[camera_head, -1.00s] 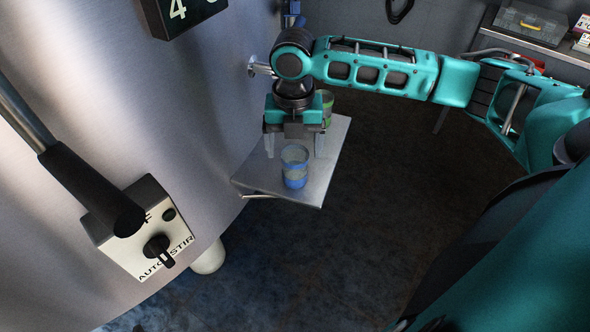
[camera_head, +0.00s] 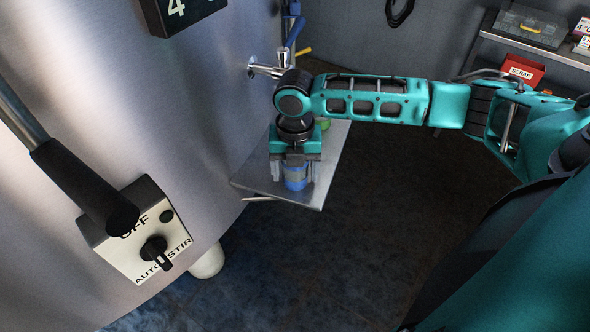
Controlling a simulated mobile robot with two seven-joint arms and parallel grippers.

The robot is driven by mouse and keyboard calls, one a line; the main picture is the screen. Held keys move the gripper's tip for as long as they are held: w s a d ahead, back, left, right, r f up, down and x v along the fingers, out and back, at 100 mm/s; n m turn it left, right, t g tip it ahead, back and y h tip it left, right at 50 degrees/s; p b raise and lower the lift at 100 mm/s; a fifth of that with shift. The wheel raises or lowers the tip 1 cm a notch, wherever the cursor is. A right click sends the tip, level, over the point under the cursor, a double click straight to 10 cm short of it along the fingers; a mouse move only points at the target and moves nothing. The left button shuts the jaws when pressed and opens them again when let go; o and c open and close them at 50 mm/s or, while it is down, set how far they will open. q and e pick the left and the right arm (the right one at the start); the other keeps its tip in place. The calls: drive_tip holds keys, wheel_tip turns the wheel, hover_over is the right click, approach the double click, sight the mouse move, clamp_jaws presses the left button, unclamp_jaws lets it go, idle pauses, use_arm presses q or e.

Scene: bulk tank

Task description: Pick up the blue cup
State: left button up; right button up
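The blue cup (camera_head: 295,183) stands upright on the small metal shelf (camera_head: 262,181) beside the tank, near the shelf's front edge. In the head view my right gripper (camera_head: 295,177) points down over it. Its two fingers sit on either side of the cup and look closed against its sides. The gripper's body hides the cup's rim and upper part. I cannot see the cup lifted off the shelf. My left gripper is not in view.
A green cup (camera_head: 324,124) stands behind my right gripper, mostly hidden. The tank (camera_head: 190,110) rises on the left, with a metal tap (camera_head: 268,70) above the shelf and a switch box (camera_head: 140,232). A red scrap bin (camera_head: 520,72) is at the back right.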

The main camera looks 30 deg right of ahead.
drive_tip(key=c, duration=0.8)
drive_tip(key=shift+r, duration=0.5)
wheel_tip(320, 180, up, 19)
drive_tip(key=p, duration=0.3)
